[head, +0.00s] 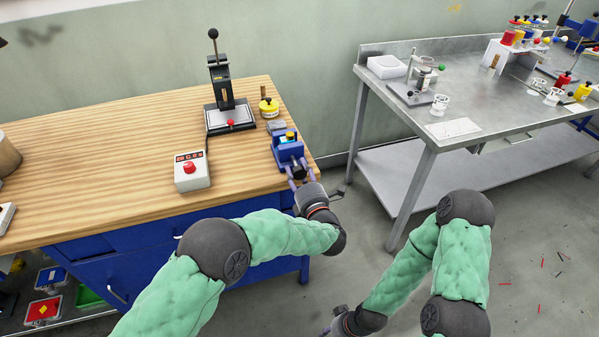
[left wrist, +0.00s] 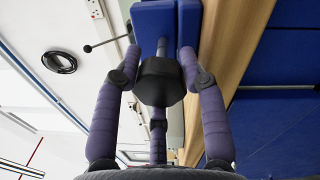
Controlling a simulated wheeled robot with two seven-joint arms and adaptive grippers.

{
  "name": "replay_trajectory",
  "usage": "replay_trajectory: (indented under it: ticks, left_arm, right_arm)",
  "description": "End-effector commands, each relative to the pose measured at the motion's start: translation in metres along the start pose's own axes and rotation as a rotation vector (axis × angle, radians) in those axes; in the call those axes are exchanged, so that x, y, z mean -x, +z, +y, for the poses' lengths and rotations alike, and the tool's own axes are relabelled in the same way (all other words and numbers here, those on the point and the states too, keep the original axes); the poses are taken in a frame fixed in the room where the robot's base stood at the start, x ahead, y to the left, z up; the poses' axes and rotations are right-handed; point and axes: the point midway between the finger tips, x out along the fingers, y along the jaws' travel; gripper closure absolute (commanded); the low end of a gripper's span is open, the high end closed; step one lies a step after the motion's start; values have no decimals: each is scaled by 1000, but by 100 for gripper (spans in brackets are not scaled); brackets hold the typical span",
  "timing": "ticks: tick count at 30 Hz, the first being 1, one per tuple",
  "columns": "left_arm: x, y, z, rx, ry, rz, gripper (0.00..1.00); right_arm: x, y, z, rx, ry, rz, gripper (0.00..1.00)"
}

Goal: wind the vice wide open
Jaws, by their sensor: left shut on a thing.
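The small blue vice (head: 290,155) sits at the bench's right front corner, with a small yellow and dark item (head: 290,136) at its top. In the left wrist view, blue vice parts (left wrist: 154,18) fill the top, with a narrow gap between them. My left gripper (head: 298,184) is at the vice's front. In the left wrist view its fingers (left wrist: 160,78) are shut on a dark rounded piece at the vice's near end, likely the handle's hub. My right gripper (head: 335,322) is low over the floor, mostly hidden by its arm; its jaws are unclear.
The wooden bench (head: 110,160) holds a lever press (head: 222,90), a yellow-topped pot (head: 268,107) and a white box with a red button (head: 191,170). A steel table (head: 490,110) with several small parts stands to the right, across a gap of floor.

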Motion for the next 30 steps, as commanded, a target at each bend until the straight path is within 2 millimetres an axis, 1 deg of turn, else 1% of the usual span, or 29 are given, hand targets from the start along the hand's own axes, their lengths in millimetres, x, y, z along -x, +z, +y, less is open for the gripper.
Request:
replay_trajectory:
  ticks: [1,6,15,21,30]
  left_arm:
    - [-2,-2,3,46,7,12,91]
    - [-2,-2,2,195,7,21,91]
    - [-2,-3,0,394,5,34,91]
    - [-1,-4,-1,467,4,39,91]
    - [-1,-4,-3,501,2,42,91]
  right_arm:
    - [0,0,0,0,0,0,60]
    - [0,0,0,0,0,0,60]
    - [0,0,0,0,0,0,60]
    - [0,0,0,0,0,0,60]
    - [0,0,0,0,0,0,60]
